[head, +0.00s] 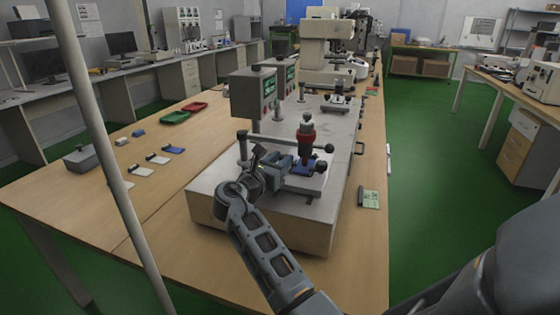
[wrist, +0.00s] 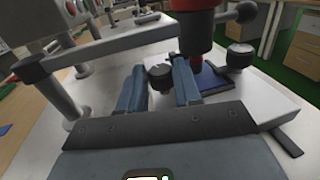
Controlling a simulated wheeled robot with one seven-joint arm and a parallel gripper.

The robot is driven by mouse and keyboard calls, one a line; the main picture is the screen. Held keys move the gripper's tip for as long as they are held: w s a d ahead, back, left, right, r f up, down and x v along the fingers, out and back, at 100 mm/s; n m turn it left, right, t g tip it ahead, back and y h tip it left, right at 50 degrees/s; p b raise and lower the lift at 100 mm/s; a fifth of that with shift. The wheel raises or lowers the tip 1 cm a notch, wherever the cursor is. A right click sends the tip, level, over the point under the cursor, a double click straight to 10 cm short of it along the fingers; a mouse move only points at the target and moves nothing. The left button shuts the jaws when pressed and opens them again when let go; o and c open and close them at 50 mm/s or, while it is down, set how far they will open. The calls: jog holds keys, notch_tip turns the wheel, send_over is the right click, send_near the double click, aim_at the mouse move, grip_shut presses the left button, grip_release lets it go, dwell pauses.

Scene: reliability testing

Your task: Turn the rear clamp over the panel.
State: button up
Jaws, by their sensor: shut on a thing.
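My gripper (head: 284,163) reaches in from the left over the low grey fixture. In the wrist view its two blue-grey fingers (wrist: 159,80) stand on either side of a round black clamp knob (wrist: 160,70), shut on it. The blue panel (wrist: 210,82) lies flat just right of the fingers; it also shows in the head view (head: 303,169), partly hidden by my gripper. A second black clamp knob (wrist: 240,54) stands at the panel's far right side, apart from my gripper. The knobs' undersides are hidden, so I cannot tell how either clamp bears on the panel.
A red-collared press head (head: 307,136) hangs over the panel, close to my fingers. A metal bar (wrist: 130,44) with a black ball end crosses beyond them. Two display boxes (head: 253,92) stand behind on the left.

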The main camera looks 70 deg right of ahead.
jog(key=shift+c, duration=1.4)
jog(key=shift+w+d+m+g+y, duration=0.1)
jog(key=shift+w+m+g+y, duration=0.1)
jog(key=shift+m+g, duration=0.45)
jog(key=shift+w+d+m+g+y, duration=0.15)
jog(key=shift+m+g, duration=0.2)
jog(key=shift+g, duration=0.5)
jog(key=shift+w+m+g+y, duration=0.15)
jog(key=shift+m+g+y, duration=0.6)
jog(key=shift+m+g, duration=0.85)
jog(key=shift+n+g, duration=0.3)
jog(key=o, duration=1)
jog(key=shift+o, duration=0.2)
jog(key=shift+b+v, duration=0.35)
jog(key=shift+v, duration=3.6)
